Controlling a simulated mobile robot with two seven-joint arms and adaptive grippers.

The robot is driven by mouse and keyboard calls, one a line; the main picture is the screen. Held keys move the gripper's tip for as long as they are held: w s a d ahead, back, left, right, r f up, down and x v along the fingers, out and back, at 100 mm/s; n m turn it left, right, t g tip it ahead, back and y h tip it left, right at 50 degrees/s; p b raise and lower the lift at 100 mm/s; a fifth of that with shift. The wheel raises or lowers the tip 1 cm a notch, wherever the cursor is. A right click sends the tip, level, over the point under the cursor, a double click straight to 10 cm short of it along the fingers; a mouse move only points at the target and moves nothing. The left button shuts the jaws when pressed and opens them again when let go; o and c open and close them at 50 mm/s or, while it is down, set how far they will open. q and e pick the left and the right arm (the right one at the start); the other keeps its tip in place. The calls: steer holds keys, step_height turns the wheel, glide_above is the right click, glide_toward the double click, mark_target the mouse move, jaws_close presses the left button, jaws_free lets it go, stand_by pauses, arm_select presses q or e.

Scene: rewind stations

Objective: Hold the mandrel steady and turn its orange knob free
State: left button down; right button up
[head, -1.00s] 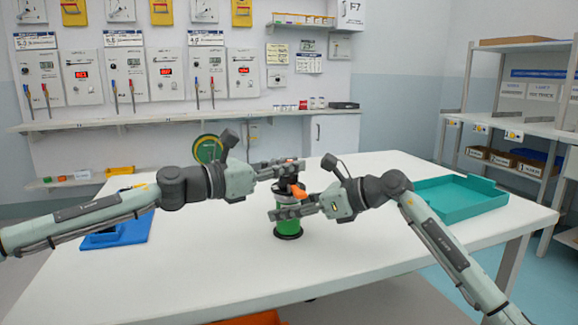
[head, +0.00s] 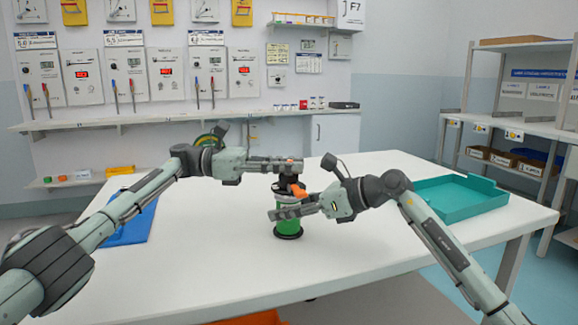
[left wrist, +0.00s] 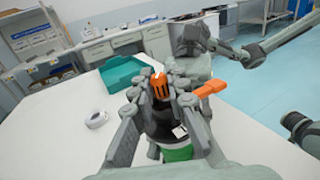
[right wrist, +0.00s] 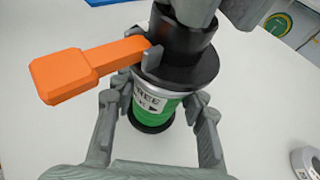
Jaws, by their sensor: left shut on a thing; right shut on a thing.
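The mandrel (head: 289,225) stands upright on the white table, with a green body, a black foot and a black collar; its green body also shows in the left wrist view (left wrist: 178,153). An orange knob (left wrist: 160,87) tops it, and an orange lever (right wrist: 90,68) sticks out sideways from the collar. My left gripper (left wrist: 160,90) is shut on the knob, fingers on either side of it. My right gripper (right wrist: 158,108) is shut on the mandrel's green body, below the lever. In the head view, the left fingers hide most of the knob.
A teal tray (head: 460,196) lies at the table's right end. A blue mat (head: 130,232) lies at the left, partly behind my left arm. A grey-white ring (left wrist: 97,120) lies on the table. The table's front is clear. Shelves (head: 520,125) stand at the right.

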arm_select(q)
steer(key=shift+s+m+g, duration=0.1)
steer(key=shift+m+g, duration=0.2)
steer(key=shift+g, duration=0.2)
steer(key=c, duration=1.5)
jaws_free()
steer(key=shift+o, duration=0.2)
step_height(320, 180, up, 10)
